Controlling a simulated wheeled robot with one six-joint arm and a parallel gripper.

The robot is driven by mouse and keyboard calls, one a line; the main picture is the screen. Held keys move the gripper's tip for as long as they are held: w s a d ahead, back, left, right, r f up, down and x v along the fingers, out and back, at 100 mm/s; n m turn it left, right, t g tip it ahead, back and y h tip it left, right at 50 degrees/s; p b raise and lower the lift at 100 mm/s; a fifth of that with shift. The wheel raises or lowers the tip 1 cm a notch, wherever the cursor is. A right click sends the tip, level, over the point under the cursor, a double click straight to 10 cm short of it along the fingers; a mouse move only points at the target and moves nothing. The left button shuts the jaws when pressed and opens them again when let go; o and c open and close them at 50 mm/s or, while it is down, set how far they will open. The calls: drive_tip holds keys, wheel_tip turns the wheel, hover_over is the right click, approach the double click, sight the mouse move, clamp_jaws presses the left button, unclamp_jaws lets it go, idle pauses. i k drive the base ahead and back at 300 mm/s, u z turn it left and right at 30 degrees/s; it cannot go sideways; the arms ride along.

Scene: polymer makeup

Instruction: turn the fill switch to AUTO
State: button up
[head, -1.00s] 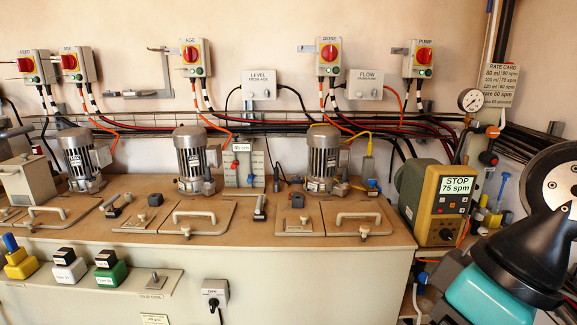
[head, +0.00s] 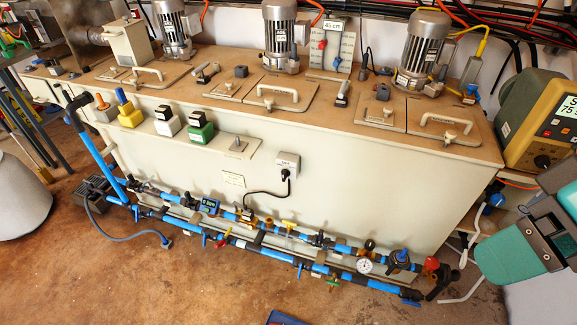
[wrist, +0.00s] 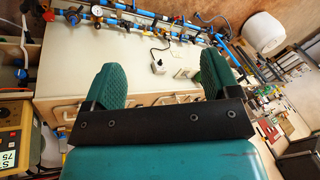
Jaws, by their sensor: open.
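The fill switch appears to be a small pale box with a dark knob (head: 287,165) on the tank's front wall, with a black cable running down from it. Its lettering is too small to read, so I cannot tell its setting. In the wrist view the box (wrist: 157,66) shows beyond the fingers, near the middle between them. My gripper (wrist: 162,76) is open and empty, its two green ribbed pads wide apart. It is clear of the switch.
The long cream tank (head: 345,195) has lids and motors on top. Blue pipework (head: 295,255) with valves and gauges runs low along its front. Brown floor in front is mostly clear.

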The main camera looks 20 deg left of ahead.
sight(286, 173)
drive_tip(key=z, duration=1.3)
drive_tip(key=k, duration=1.5)
drive_tip(key=u, duration=2.25)
drive_tip(key=i, duration=1)
drive_tip(key=u, duration=0.1)
